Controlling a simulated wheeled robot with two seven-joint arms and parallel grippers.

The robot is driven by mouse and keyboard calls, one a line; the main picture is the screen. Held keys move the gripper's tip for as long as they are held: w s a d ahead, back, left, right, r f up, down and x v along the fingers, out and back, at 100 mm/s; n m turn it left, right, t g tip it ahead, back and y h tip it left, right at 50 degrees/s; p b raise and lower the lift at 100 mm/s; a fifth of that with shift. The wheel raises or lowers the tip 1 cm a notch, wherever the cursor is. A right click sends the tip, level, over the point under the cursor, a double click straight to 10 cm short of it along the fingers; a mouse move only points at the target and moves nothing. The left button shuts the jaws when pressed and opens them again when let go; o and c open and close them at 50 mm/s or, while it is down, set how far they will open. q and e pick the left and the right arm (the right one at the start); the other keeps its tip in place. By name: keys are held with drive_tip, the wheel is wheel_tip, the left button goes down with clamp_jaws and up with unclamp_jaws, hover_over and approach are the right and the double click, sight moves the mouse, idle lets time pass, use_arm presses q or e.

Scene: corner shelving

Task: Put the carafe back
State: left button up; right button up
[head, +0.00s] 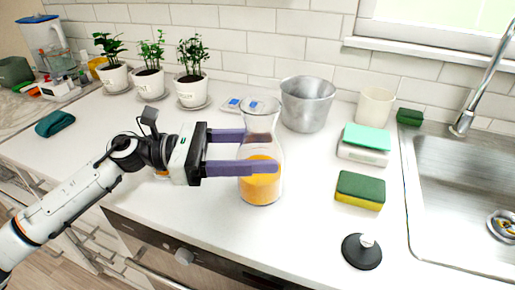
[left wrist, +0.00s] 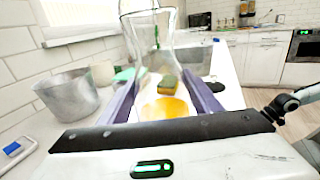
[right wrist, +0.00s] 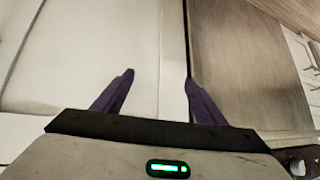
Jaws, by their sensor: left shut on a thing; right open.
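The glass carafe (head: 262,185) with orange liquid in its lower half stands upright on the white counter in the head view. My left gripper (head: 262,152) reaches in from the left with its purple fingers on either side of the carafe, shut on its body. In the left wrist view the carafe (left wrist: 158,60) stands between the two fingers (left wrist: 165,100). My right gripper (right wrist: 160,95) shows only in its own wrist view, open and empty, facing pale panels.
The sink (head: 465,190) is far right. Potted plants (head: 191,90) stand at the back left.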

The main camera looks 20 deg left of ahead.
use_arm(q)
drive_tip(key=shift+r, duration=0.1)
drive_tip(key=shift+b, duration=0.3)
drive_tip(key=o, duration=1.9)
drive_tip(key=shift+f, duration=0.2)
use_arm(e)
drive_tip(key=shift+w+f, duration=0.1)
use_arm(q)
drive_tip(key=shift+r+p, duration=0.2)
drive_tip(key=shift+p, duration=0.1)
drive_tip(key=shift+b+v, duration=1.6)
drive_tip(key=shift+v, duration=4.45)
use_arm(e)
drive_tip(key=shift+w+a+f, duration=0.2)
drive_tip(key=shift+a+f, duration=0.25)
drive_tip(key=shift+f, duration=0.25)
